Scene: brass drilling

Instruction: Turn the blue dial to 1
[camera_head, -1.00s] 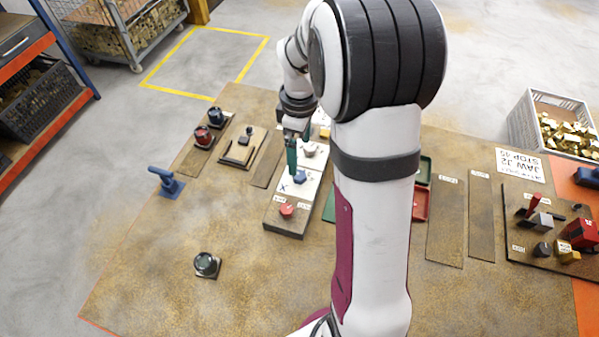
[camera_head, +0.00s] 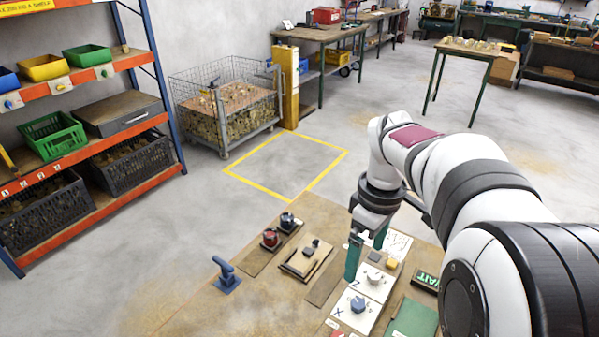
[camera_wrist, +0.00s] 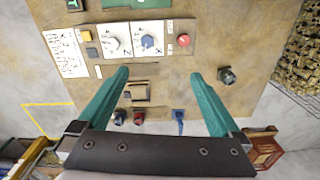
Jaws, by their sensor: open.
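The blue dial (camera_head: 357,304) sits on a white plate marked X on the control panel. It also shows in the wrist view (camera_wrist: 148,42), past my fingertips and between their lines. The number it points to is too small to read. My gripper (camera_head: 366,252) has two green fingers, spread wide and empty, above and behind the dial in the head view. In the wrist view my gripper (camera_wrist: 160,74) is clear of the dial. A pale dial (camera_head: 374,278) on the Z plate is beside the blue one; the wrist view shows it left of the blue dial.
A red button (camera_wrist: 183,40) is right of the blue dial in the wrist view. A yellow button (camera_head: 391,263) lies beyond the Z plate. A blue handled tool (camera_head: 226,274) and red (camera_head: 270,238) and dark blue (camera_head: 287,221) knobbed pieces stand left on the table.

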